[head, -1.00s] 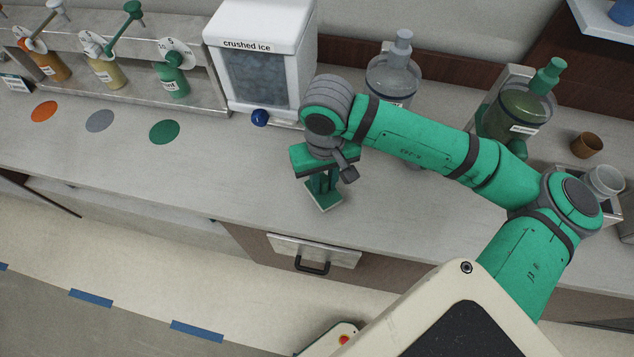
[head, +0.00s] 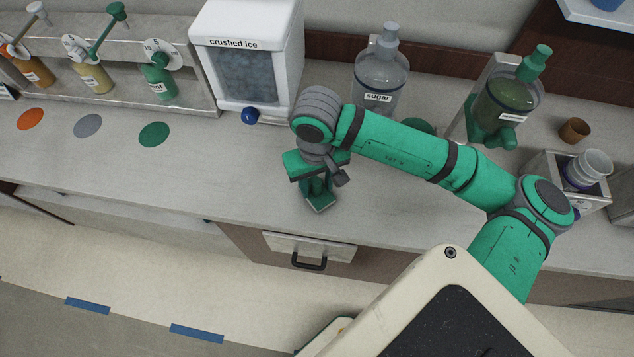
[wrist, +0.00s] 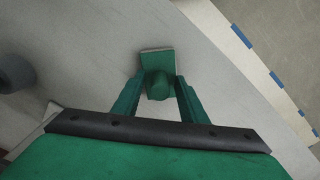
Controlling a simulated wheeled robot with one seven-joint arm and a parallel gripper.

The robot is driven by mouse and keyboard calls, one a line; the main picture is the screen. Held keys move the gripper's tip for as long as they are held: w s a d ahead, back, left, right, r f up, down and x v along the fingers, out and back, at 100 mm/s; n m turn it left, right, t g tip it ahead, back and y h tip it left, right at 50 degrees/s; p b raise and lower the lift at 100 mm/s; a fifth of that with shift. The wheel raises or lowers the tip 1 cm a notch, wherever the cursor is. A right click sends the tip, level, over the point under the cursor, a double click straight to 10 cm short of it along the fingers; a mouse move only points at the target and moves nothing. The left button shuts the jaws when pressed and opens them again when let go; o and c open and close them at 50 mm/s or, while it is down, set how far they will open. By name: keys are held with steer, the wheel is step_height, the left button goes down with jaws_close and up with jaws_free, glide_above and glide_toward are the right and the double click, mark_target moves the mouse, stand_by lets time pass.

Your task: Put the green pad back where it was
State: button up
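A green pad (head: 322,206) with a pale edge and a raised green knob is at my gripper over the counter, in front of the crushed ice dispenser. In the wrist view the pad (wrist: 157,58) shows beyond the fingertips, with its knob between them. My gripper (wrist: 158,84) has a finger against each side of the knob and appears shut on it; it points down in the head view (head: 318,186). The pad is low over the counter; I cannot tell whether it touches. Flat round orange (head: 30,119), grey (head: 88,126) and green (head: 154,134) spots lie left on the counter.
The crushed ice dispenser (head: 247,60) stands behind my gripper. A sugar dispenser (head: 380,80) and a green-topped dispenser (head: 508,100) stand behind my arm. Another green round surface (head: 420,126) shows partly behind the arm. Syrup bottles (head: 158,82) stand left. The counter's front left is clear.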

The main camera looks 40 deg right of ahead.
mark_target(316, 181)
steer(key=shift+r, duration=0.1)
step_height(316, 181, up, 12)
stand_by(0.5)
steer(key=shift+w, duration=0.1)
stand_by(0.4)
